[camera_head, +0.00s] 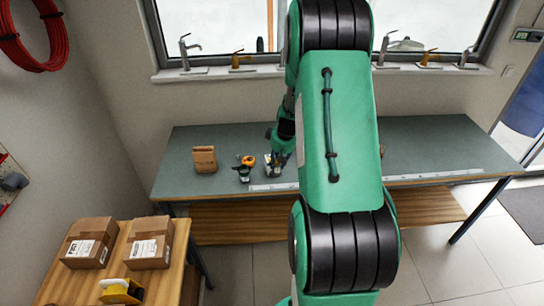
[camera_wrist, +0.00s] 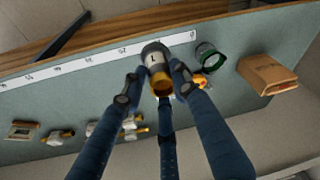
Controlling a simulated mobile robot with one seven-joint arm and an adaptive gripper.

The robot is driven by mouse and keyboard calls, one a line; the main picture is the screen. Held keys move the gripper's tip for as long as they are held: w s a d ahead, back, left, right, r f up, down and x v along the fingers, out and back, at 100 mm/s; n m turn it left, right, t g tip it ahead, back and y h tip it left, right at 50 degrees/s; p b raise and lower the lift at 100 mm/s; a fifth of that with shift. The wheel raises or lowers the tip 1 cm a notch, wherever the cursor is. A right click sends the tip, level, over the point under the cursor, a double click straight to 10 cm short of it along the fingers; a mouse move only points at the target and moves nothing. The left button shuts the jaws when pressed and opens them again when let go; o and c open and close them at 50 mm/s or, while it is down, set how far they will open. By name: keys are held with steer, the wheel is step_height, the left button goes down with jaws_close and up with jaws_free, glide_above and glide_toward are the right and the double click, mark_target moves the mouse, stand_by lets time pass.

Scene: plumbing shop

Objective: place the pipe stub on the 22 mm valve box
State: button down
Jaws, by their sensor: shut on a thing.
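My gripper (camera_wrist: 157,78) is shut on the pipe stub (camera_wrist: 155,54), a short cylinder with a pale grey labelled side and a copper-coloured open end. In the head view my gripper (camera_head: 277,157) is low over the front of the green-topped bench, partly behind my arm. I cannot tell whether the stub touches the bench. Two cardboard boxes with white labels stand side by side on the wooden side table at lower left: a left box (camera_head: 90,243) and a right box (camera_head: 150,243). Their labels are too small to tell which is the 22 mm valve box.
A brown block-like packet (camera_head: 204,159), an orange item (camera_head: 248,160) and a dark round item (camera_head: 243,174) sit on the bench left of my gripper. A yellow-and-black tape dispenser (camera_head: 120,291) is on the side table. Several brass fittings (camera_wrist: 58,137) show in the wrist view.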

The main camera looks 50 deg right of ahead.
steer(key=w+d+f+p, duration=0.1)
steer(key=w+d, duration=0.9)
steer(key=w, duration=0.2)
steer(key=shift+d+f, duration=0.15)
steer(key=shift+d, duration=0.25)
steer(key=shift+s, duration=0.1)
steer(key=shift+f+p, duration=0.35)
steer(key=shift+f, duration=1.4)
steer(key=shift+f, duration=0.1)
steer(key=c, duration=1.3)
jaws_free()
steer(key=shift+f, duration=0.1)
steer(key=shift+c, duration=0.2)
steer(key=v, duration=1.2)
steer(key=shift+b, duration=0.35)
steer(key=shift+s+a, duration=0.1)
